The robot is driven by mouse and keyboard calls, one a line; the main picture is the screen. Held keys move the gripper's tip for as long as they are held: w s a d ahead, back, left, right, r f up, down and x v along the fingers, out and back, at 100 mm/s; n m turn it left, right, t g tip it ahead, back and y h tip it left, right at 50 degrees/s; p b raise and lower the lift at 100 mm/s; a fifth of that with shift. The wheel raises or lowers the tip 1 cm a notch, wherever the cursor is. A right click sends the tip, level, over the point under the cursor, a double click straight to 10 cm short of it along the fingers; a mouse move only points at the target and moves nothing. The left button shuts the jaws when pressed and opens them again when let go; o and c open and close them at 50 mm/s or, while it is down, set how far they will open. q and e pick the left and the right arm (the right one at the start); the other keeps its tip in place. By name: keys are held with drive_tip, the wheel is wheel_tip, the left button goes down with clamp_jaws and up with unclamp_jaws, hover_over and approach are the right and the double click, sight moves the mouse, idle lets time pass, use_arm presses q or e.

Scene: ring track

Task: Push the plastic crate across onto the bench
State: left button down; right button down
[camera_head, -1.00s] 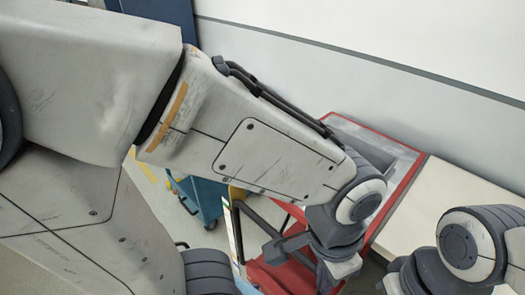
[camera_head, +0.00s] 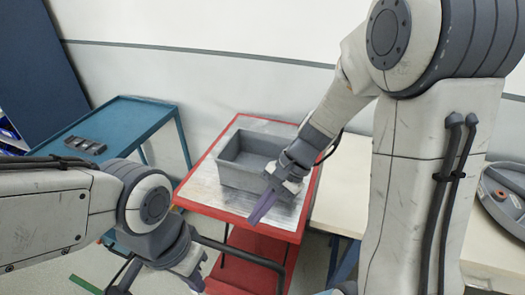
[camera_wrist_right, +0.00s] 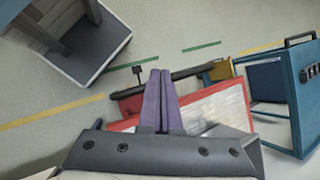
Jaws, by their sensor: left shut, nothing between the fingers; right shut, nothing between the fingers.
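The grey plastic crate (camera_head: 238,178) stands upright and open-topped on the metal top of the red cart (camera_head: 205,193), in the middle of the head view. The pale bench (camera_head: 343,195) lies to the right of the cart, partly hidden by my right arm. My right gripper (camera_head: 262,207) is shut and empty at the crate's near right corner; I cannot tell whether it touches. Its purple fingers also show in the right wrist view (camera_wrist_right: 162,102), over the red cart (camera_wrist_right: 215,105). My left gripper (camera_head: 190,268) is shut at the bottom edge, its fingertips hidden.
A teal cart (camera_head: 120,118) with a small dark tray (camera_head: 86,145) stands at the left, apart from the red cart. A grey bin with parts (camera_head: 508,195) sits on the bench at the right. The red cart's black handle (camera_head: 240,255) sticks out toward me.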

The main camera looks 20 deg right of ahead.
drive_tip(key=w+d+f+m+t+y+p, duration=0.1)
drive_tip(key=w+d+m+t, duration=0.35)
drive_tip(key=d+m, duration=0.35)
drive_tip(key=w+d+f+m+t+y+p, duration=0.1)
drive_tip(key=w+d+m+t+p, duration=0.15)
drive_tip(key=w+d+m, duration=0.55)
drive_tip(key=n+p, duration=0.2)
drive_tip(key=p, duration=0.1)
approach(260, 170)
drive_tip(key=shift+t, duration=0.3)
drive_tip(key=x, duration=0.3)
drive_tip(key=r+x, duration=0.1)
drive_tip(key=x, duration=0.1)
drive_tip(key=shift+w+a+f, duration=0.1)
drive_tip(key=shift+a, duration=0.4)
drive_tip(key=shift+f+m+p, duration=0.3)
drive_tip(key=shift+f+p, duration=0.05)
drive_tip(key=shift+f+b, duration=0.45)
drive_tip(key=shift+f, duration=0.2)
drive_tip(key=shift+f, duration=0.1)
